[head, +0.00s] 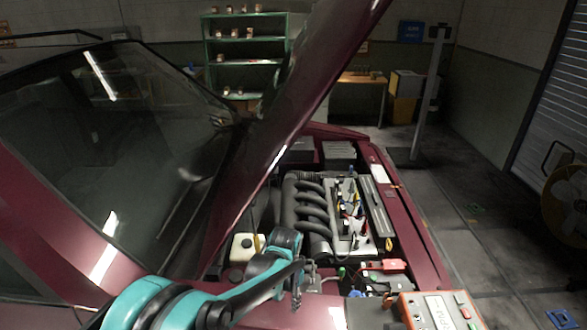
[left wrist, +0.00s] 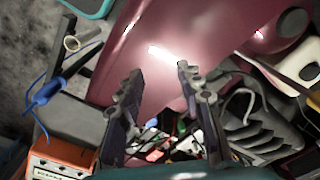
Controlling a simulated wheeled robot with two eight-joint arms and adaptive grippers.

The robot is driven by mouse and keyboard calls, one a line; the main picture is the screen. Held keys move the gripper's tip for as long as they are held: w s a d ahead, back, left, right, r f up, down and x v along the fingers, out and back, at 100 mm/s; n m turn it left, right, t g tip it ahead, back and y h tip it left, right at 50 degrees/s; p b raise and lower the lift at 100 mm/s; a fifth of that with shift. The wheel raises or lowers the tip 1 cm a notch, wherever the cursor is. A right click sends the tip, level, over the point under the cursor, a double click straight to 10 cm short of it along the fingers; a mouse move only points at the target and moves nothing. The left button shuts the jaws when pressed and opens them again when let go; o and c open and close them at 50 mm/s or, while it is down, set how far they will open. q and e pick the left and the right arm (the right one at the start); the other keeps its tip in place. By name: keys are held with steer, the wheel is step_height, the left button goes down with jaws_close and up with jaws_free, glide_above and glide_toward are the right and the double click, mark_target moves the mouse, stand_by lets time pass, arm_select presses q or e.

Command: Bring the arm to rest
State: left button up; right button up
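My left arm (head: 215,300), teal and black, reaches in from the bottom of the head view over the front of the maroon car. Its gripper (head: 298,283) is above the near left part of the engine bay, seen from the side. In the left wrist view the two dark fingers of the left gripper (left wrist: 158,75) stand apart with nothing held between them. Beyond the fingertips is a maroon body panel (left wrist: 165,50). I cannot tell how far it is from them. My right gripper is in neither view.
The raised hood (head: 290,130) slants up over the bay. The engine (head: 335,205) carries coloured connectors. A red and grey box (head: 440,312) stands at the near edge. Open floor (head: 470,200) lies to the right.

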arm_select(q)
steer(key=s+a+r+n+t+b, duration=0.45)
steer(key=s+a+r+b, duration=0.2)
steer(key=s+a, duration=0.55)
steer(key=s+a+f+n+t+b, duration=0.2)
steer(key=s+a+n, duration=0.2)
steer(key=s, duration=0.3)
steer(key=shift+f, duration=0.35)
